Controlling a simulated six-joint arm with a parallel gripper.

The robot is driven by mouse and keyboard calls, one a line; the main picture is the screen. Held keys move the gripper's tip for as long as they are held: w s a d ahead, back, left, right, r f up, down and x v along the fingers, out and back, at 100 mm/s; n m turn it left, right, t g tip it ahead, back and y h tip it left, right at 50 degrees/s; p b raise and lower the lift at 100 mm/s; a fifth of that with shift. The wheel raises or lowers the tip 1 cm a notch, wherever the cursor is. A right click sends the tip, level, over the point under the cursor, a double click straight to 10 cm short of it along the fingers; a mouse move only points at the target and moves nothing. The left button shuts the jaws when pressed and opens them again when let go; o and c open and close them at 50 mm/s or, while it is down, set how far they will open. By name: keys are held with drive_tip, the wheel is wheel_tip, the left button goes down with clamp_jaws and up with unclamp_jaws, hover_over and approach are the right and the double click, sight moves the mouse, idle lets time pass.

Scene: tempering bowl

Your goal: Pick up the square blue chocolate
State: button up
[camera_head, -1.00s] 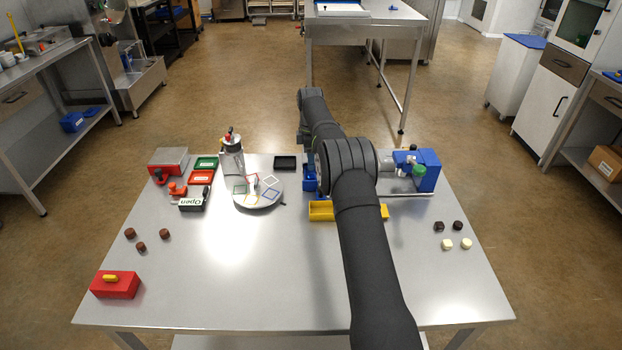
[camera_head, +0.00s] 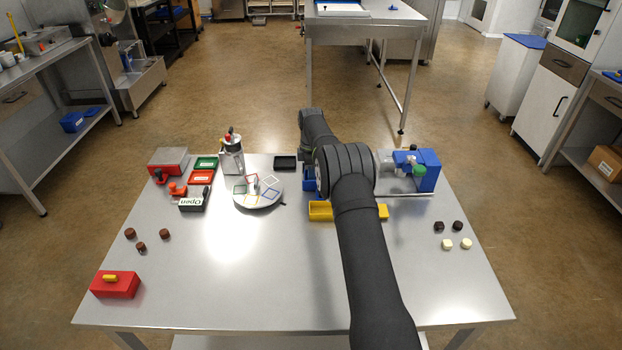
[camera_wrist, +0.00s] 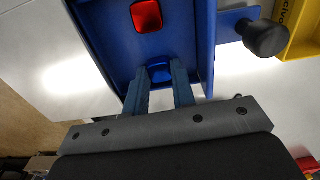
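The square blue chocolate (camera_wrist: 160,73) is shiny and lies in a blue tray (camera_wrist: 112,45) in the wrist view. My gripper (camera_wrist: 159,66) points down into the tray, its two fingers apart on either side of the blue chocolate. The fingers cover its side edges, so I cannot tell whether they touch it. A square red chocolate (camera_wrist: 146,15) lies farther along in the same tray. In the head view my arm hides the gripper and the chocolates, and only a part of the blue tray (camera_head: 309,182) shows.
A yellow tray (camera_head: 320,211) is in front of the blue one, and a dark knob (camera_wrist: 265,38) sticks out beside the blue tray. A blue machine (camera_head: 427,170) stands right of my arm. A round plate (camera_head: 258,203) is to the left. The front middle of the table is clear.

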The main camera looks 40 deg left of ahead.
drive_tip(key=shift+c, duration=1.3)
